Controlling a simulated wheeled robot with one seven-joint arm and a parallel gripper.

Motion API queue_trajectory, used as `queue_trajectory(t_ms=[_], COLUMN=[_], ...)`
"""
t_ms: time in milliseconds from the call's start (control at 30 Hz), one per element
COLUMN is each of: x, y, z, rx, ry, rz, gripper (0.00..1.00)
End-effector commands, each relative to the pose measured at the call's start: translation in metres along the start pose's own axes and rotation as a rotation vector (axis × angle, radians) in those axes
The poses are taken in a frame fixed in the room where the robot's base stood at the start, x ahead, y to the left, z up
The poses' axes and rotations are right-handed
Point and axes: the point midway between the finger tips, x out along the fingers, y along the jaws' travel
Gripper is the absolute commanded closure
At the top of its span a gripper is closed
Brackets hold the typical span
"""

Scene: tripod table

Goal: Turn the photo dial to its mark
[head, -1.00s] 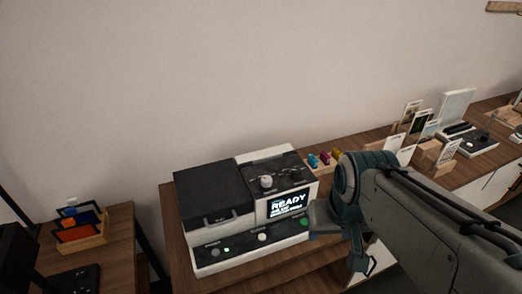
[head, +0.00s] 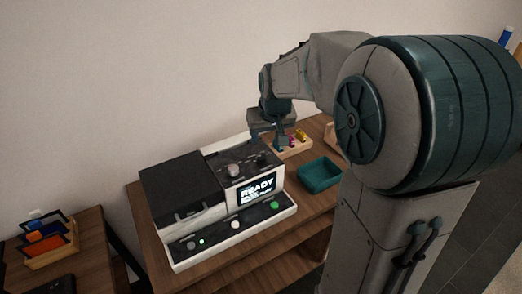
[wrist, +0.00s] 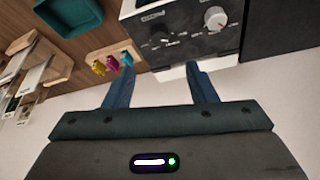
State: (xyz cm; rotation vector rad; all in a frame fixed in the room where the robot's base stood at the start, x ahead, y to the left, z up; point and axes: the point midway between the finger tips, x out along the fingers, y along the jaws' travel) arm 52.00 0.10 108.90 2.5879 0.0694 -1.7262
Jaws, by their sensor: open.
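The photo machine (head: 236,225) stands on the wooden table, with a black lid at left and a lit screen reading READY. Its upper panel has a pale round dial (head: 234,170) and a dark dial (head: 262,160). In the wrist view, the pale dial (wrist: 214,18) and dark dial (wrist: 165,40) show beyond the fingers; I cannot read which is the photo dial or see its mark. My gripper (head: 267,140) is near the machine's back right corner. In the wrist view, my gripper (wrist: 159,68) is open and empty, its fingers apart from both dials.
A wooden holder (head: 292,150) with small coloured pieces sits close to my gripper, right of the machine. A teal tray (head: 320,184) lies nearer the front. A rack of coloured cards (head: 50,247) stands on the separate left table. The wall is behind.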

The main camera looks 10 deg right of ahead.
Motion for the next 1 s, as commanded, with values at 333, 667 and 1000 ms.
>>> queue_trajectory(t_ms=[333, 667, 1000], x=[0.065, 0.111, 0.122], y=[0.000, 0.001, 0.001], z=[0.002, 0.001, 0.001], rx=[0.002, 0.002, 0.001], ry=[-0.006, -0.004, 0.000], rz=[-0.001, 0.000, 0.000], gripper=[0.49, 0.49, 0.49])
